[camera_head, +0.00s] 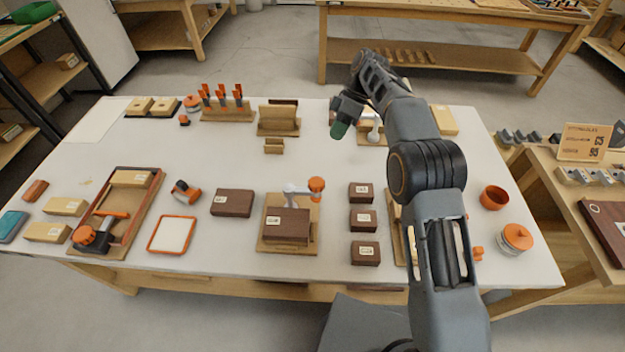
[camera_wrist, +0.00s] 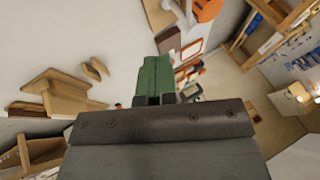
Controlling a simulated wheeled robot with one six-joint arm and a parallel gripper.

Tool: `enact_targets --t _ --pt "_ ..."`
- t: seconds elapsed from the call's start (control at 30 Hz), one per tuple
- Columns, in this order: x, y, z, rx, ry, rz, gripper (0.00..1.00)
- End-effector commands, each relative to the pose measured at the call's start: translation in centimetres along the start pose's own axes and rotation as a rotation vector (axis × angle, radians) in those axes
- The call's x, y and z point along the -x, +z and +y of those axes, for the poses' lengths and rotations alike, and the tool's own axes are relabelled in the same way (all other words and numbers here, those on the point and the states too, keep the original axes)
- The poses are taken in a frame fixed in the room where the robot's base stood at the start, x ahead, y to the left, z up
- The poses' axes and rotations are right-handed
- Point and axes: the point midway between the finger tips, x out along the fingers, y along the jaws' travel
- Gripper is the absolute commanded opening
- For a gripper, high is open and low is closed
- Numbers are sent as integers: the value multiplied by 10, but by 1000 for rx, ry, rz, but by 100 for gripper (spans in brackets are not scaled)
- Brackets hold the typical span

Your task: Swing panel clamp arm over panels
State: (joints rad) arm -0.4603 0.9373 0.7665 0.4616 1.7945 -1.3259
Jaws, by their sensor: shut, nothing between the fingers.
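In the head view, a wooden fixture board (camera_head: 262,241) at the middle front holds a dark brown panel (camera_head: 287,224). A grey clamp arm (camera_head: 300,191) with an orange knob (camera_head: 316,184) lies at the back edge of this panel, its knob off to the right. My gripper (camera_head: 338,130) hangs over the back of the table, well behind and above the fixture, with nothing held. Its green fingers show closed together in the wrist view (camera_wrist: 153,80). Another grey metal part (camera_head: 374,131) on a wooden base sits behind my arm, partly hidden; I cannot tell its kind.
Three dark blocks (camera_head: 363,220) stand in a column right of the fixture. A brown block (camera_head: 232,202) lies to its left. A wooden stand (camera_head: 278,120) and a rack of orange-handled tools (camera_head: 227,108) stand at the back.

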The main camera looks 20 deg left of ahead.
Motion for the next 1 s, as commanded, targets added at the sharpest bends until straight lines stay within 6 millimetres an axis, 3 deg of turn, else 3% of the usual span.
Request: enact_targets --t 0.2,0.77,1.0 --pt "-27 -14 12 144 -71 6 0" --pt "-34 -16 12 167 -83 7 0" --pt "-59 -16 10 166 -84 6 0"
